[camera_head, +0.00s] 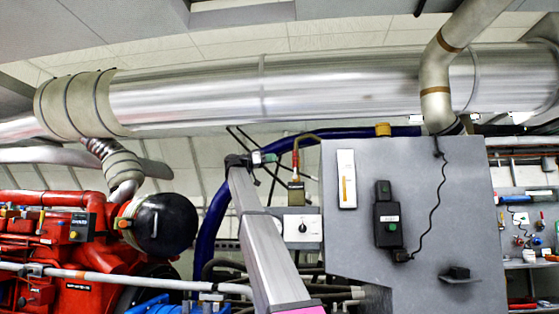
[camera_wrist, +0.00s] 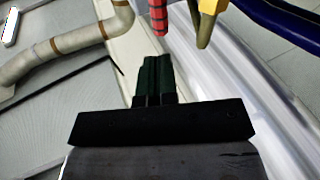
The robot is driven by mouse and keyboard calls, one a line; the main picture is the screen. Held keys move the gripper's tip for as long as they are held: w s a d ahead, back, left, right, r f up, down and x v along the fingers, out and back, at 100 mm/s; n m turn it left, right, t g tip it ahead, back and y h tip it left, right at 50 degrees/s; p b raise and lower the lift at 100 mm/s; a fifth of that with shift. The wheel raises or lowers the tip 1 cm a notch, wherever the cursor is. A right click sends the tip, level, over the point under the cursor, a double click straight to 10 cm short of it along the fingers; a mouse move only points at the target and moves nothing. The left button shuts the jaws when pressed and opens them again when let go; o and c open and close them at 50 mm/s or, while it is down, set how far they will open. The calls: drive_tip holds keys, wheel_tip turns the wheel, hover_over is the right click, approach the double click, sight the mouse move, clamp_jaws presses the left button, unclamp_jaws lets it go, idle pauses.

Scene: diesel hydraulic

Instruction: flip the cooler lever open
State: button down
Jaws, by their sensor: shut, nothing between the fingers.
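A thin red and yellow fitting (camera_head: 296,160) stands above a brass-coloured block (camera_head: 296,193), left of the grey cabinet. I cannot tell for certain which part is the cooler lever. In the wrist view a red ribbed piece (camera_wrist: 158,14) and a yellow piece (camera_wrist: 208,20) hang in from the top edge, just beyond my fingertips. My gripper (camera_wrist: 157,62) is shut and empty, its dark green fingers side by side. In the head view my gripper (camera_head: 257,157) is small, at the top of my arm, left of the fitting. A gap shows between fingers and fitting.
The grey cabinet (camera_head: 450,215) stands close on the right, with a black switch box (camera_head: 388,222) on it. A blue pipe (camera_head: 345,133) curves behind the fitting. A white box with a black knob (camera_head: 302,228) sits below. A large silver pipe (camera_head: 300,88) runs overhead.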

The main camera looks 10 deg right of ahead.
drive_tip(key=r+v, duration=0.1)
drive_tip(key=v, duration=0.5)
drive_tip(key=shift+a, duration=0.45)
drive_tip(key=shift+r, duration=0.15)
